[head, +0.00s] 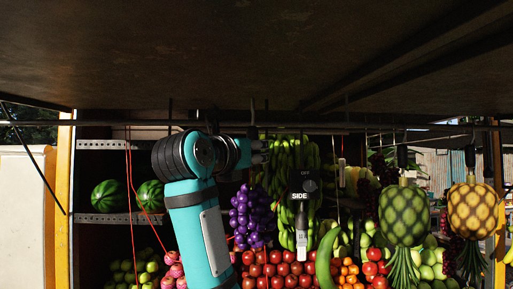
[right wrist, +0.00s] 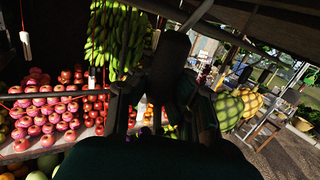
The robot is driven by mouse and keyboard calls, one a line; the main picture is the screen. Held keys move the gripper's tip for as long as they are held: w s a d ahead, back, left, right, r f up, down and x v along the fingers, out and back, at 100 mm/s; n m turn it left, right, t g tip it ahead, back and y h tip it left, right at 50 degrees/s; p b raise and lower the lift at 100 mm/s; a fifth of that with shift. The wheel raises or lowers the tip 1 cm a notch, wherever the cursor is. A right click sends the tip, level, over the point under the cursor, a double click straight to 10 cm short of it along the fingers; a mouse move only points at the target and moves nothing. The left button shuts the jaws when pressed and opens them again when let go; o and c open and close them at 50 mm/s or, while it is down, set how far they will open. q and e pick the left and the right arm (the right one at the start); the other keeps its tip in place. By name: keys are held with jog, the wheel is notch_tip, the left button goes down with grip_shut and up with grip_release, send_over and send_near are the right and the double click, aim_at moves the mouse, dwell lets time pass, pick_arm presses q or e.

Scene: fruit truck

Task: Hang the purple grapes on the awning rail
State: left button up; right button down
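The purple grapes (head: 250,216) hang as a bunch in the middle of the head view, in front of the stall and just below my right gripper. My right gripper (head: 262,152) is at the end of the teal arm, pointing right, a little under the awning rail (head: 330,126). A dark upright block, which looks like the grapes' hanger (right wrist: 172,62), stands between its dark fingers in the right wrist view. A grey hook shows above the gripper near the rail; whether it touches the rail is unclear. My left gripper is not in view.
Bananas (head: 285,180) hang behind the grapes. A black box marked SIDE (head: 301,190) hangs to their right. A green pineapple (head: 404,215) and a yellow pineapple (head: 473,212) hang farther right. Watermelons (head: 109,196) lie on the left shelf; apples (head: 285,270) fill the display below.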

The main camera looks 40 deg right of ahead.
jog(key=w+d+f+p, duration=0.1)
jog(key=w+d+f, duration=0.1)
jog(key=w, duration=0.4)
jog(key=shift+d+f, duration=0.25)
jog(key=shift+d, duration=0.55)
dwell(0.4)
jog(key=c, duration=1.4)
grip_release()
jog(key=shift+s, duration=0.1)
jog(key=shift+o, duration=0.2)
jog(key=shift+f, duration=0.1)
jog(key=shift+a, duration=0.1)
